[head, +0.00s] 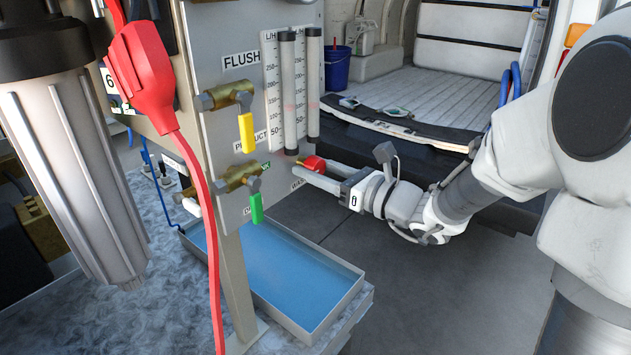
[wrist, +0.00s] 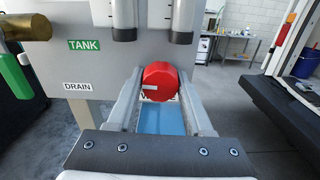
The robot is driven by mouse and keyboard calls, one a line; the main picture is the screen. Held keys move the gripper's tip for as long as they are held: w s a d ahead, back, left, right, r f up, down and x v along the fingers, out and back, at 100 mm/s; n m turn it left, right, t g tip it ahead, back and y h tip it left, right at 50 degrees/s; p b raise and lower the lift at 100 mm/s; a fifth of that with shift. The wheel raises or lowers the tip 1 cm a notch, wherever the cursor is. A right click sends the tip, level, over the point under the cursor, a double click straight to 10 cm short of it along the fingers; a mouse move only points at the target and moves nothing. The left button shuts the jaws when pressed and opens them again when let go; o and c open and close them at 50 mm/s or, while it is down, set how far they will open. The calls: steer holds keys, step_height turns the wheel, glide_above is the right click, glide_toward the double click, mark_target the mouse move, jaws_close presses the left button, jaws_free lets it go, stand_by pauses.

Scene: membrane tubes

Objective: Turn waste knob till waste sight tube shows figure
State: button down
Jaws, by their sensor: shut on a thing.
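The red knob (head: 315,163) sits low on the grey panel, below the two sight tubes. My gripper (head: 308,172) reaches it from the right and is shut on it. In the wrist view the red knob (wrist: 160,80) lies between both fingers, with a small mark on its face. A label beneath it is mostly hidden. The left sight tube (head: 288,90) and right sight tube (head: 313,85) stand upright beside printed L/H scales. A faint pinkish band shows in each tube near mid-height; the exact readings are too small to tell. The wrist view shows only the tubes' lower ends.
A yellow-handled valve (head: 246,132) and green-handled valve (head: 256,207) are left of the knob. A shallow tray (head: 345,290) of blue liquid lies below. A red hose (head: 205,200) hangs at left. An open van bed (head: 440,95) is behind; floor at right is clear.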

steer(key=n+b, duration=0.3)
steer(key=b, duration=0.2)
steer(key=n+b, duration=0.2)
steer(key=b, duration=0.1)
steer(key=shift+f+n, duration=0.3)
steer(key=shift+f, duration=0.05)
steer(key=n+b, duration=0.3)
steer(key=b, duration=0.1)
steer(key=shift+r+b, duration=0.1)
steer(key=shift+b, duration=0.3)
steer(key=shift+r+n+b, duration=0.2)
steer(key=shift+n+b, duration=0.6)
steer(key=shift+b, duration=0.3)
steer(key=shift+r, duration=0.1)
steer(key=shift+w, duration=0.1)
steer(key=shift+c, duration=1.7)
jaws_free()
steer(key=shift+d, duration=0.1)
